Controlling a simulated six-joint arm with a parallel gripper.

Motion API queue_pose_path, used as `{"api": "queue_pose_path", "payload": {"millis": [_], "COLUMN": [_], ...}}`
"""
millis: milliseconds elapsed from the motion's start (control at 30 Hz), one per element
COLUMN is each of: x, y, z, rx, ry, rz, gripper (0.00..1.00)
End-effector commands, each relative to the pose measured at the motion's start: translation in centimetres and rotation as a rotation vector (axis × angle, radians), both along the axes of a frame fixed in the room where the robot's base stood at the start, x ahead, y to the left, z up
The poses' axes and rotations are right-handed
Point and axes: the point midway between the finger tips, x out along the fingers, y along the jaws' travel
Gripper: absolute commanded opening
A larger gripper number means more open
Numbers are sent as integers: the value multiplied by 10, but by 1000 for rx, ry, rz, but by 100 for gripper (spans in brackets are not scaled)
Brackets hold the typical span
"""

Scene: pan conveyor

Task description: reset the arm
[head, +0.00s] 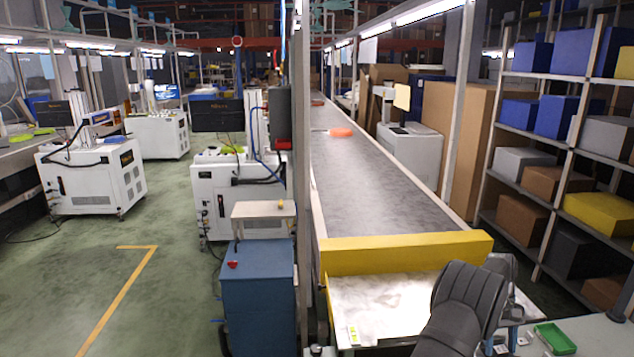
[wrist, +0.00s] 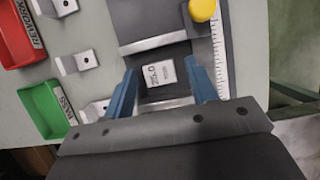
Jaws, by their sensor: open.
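My gripper (wrist: 163,92) shows in the wrist view with its two blue fingers spread apart. It is open, with nothing held between the fingers.
A red tray marked REWORK (wrist: 18,38) and a green tray marked PASS (wrist: 45,108) lie left of the fixture. A yellow knob (wrist: 203,10) and a ruler strip are at its right. The conveyor (head: 365,190) carries an orange pan (head: 341,132); a yellow barrier (head: 405,252) crosses its near end.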

Motion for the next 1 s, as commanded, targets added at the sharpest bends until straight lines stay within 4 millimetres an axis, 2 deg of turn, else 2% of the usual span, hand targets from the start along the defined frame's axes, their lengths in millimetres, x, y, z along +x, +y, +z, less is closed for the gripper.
{"api": "queue_pose_path", "payload": {"millis": [33,100,200,400,733,867,967,1000], "x": [-2,-1,-1,-1,-1,-1,-1,4], "y": [0,-1,-1,0,0,0,0,-1], "z": [-9,8,17,26,24,14,-1,6], "rx": [2,-3,-2,0,0,1,3,-3], "ry": [1,-2,-2,0,0,1,3,-2], "rz": [-1,0,1,0,0,1,0,1], "gripper": [52,52,52,52,52,52,52,52]}}
